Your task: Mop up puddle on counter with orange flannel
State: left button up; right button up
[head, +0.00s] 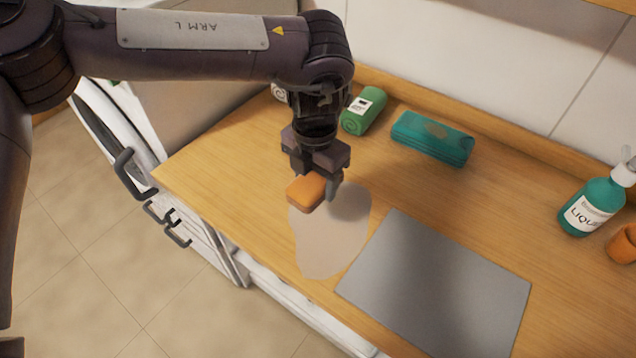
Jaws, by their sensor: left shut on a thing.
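The orange flannel (306,192) is a small folded block in the head view. My left gripper (322,184) points down and is shut on it. It holds the flannel over the upper left part of the puddle. The puddle (325,245) is a pale grey, irregular patch on the wooden counter (240,205), reaching toward the front edge. A shadow falls on its upper right part. I cannot tell whether the flannel touches the puddle. My right gripper does not show.
A grey mat (435,285) lies just right of the puddle. A green rolled cloth (363,112) and a teal case (432,138) lie behind. A teal liquid soap bottle (592,205) and an orange cup (622,244) stand at the right. The counter left of the puddle is clear.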

aim_at(319, 212)
pick_arm(q)
jog(key=shift+d+f+n, duration=0.25)
jog(key=shift+d+n, duration=0.05)
jog(key=shift+f+b, duration=0.55)
jog(key=shift+b, duration=0.05)
notch_tip(319, 212, down, 4)
jog(key=b, duration=0.3)
jog(key=shift+f, duration=0.2)
jog(key=shift+f+b, duration=0.5)
jog(key=shift+f, duration=0.1)
